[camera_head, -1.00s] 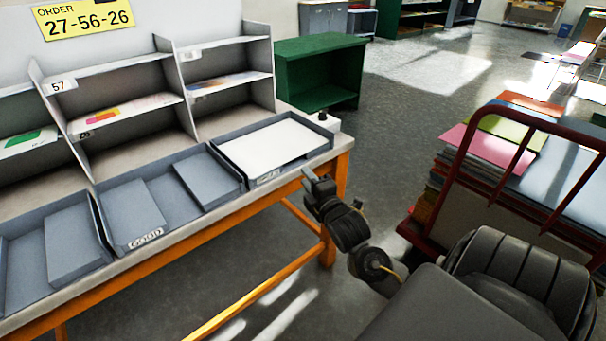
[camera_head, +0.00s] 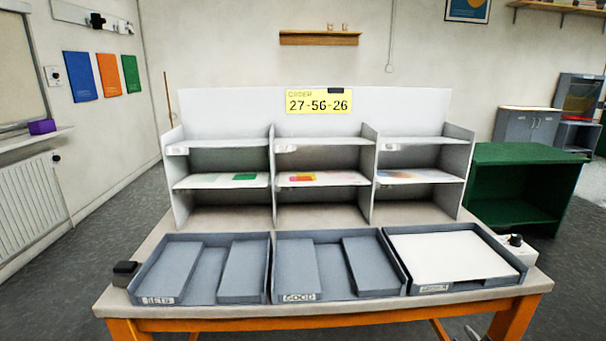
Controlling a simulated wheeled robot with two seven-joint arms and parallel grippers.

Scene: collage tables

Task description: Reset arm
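Neither of my grippers nor my arms can be seen in the head view. The orange-framed table (camera_head: 420,311) stands straight ahead. It bears a grey pigeonhole shelf (camera_head: 369,205) with thin coloured sheets on its middle level. A yellow order sign (camera_head: 319,101) reading 27-56-26 is on the back panel above. Three grey trays lie along the front: a left tray (camera_head: 207,290), a middle tray labelled GOOD (camera_head: 333,293), and a right tray (camera_head: 470,286) holding a white sheet stack (camera_head: 448,256).
A small black box (camera_head: 125,270) sits at the table's left front corner. A white box with a black knob (camera_head: 516,248) is at the right end. A green cabinet (camera_head: 520,180) stands behind on the right. Grey floor is open at left.

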